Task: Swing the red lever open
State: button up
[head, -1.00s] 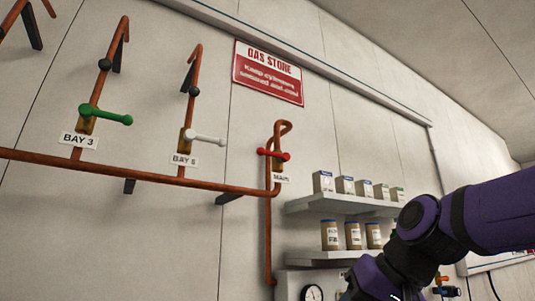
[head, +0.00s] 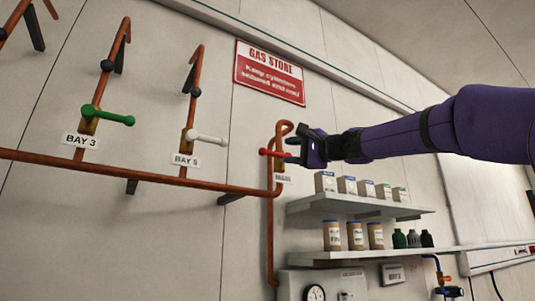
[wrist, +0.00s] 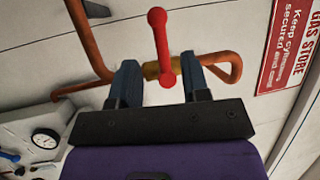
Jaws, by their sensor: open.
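The red lever (head: 268,153) sits on the brass valve of the copper pipe (head: 269,240), above a small label (head: 283,178) that looks like "MAIN". In the wrist view the red lever (wrist: 160,45) shows between the two fingers, with its round end toward the top of the picture and its hub at the brass valve body (wrist: 152,70). My gripper (head: 293,150) is at the lever's right end in the head view. In the wrist view my gripper (wrist: 160,88) is open, with one finger on each side of the lever and a gap to each.
A green lever (head: 108,116) and a white lever (head: 206,138) are on pipes to the left. A shelf (head: 385,207) with boxes and a lower shelf (head: 400,252) with jars stand below my arm. A gauge (head: 314,294) is at the bottom.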

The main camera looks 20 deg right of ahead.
aim_at(270, 153)
jog(key=x, duration=0.8)
jog(key=shift+w+a, duration=0.2)
grip_shut()
